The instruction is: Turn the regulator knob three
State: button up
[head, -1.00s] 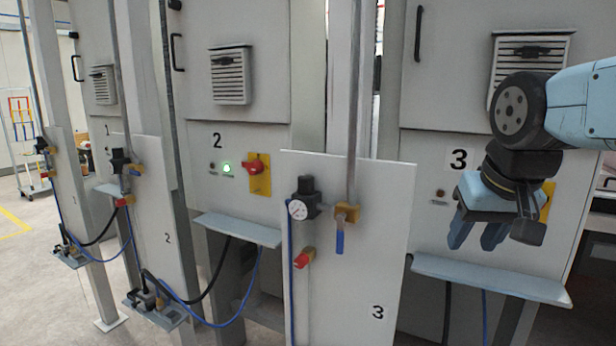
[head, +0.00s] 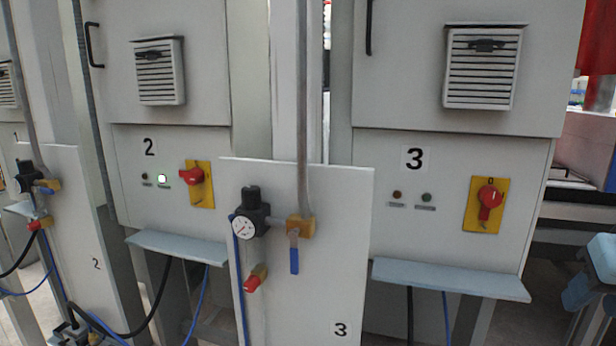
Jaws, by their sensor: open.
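The black regulator knob (head: 251,196) sits on top of the black regulator body on panel three (head: 345,210). A round pressure gauge (head: 242,227) is on the regulator's front. A brass valve (head: 301,226) with a blue lever hanging down is just right of it. A red-tipped fitting (head: 255,279) is below. Nothing hides the knob.
Cabinet 3 (head: 385,165) stands behind with two unlit lamps, a red switch (head: 489,197) on a yellow plate, and a ledge (head: 450,278) jutting below. Panel 2's regulator (head: 28,178) is at left. A vertical pipe (head: 303,110) rises beside the knob.

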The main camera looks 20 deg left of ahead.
aim_at(252, 195)
jog(key=z, duration=0.5)
jog(key=k, duration=1.55)
jog(key=u, duration=0.75)
jog(key=i, duration=1)
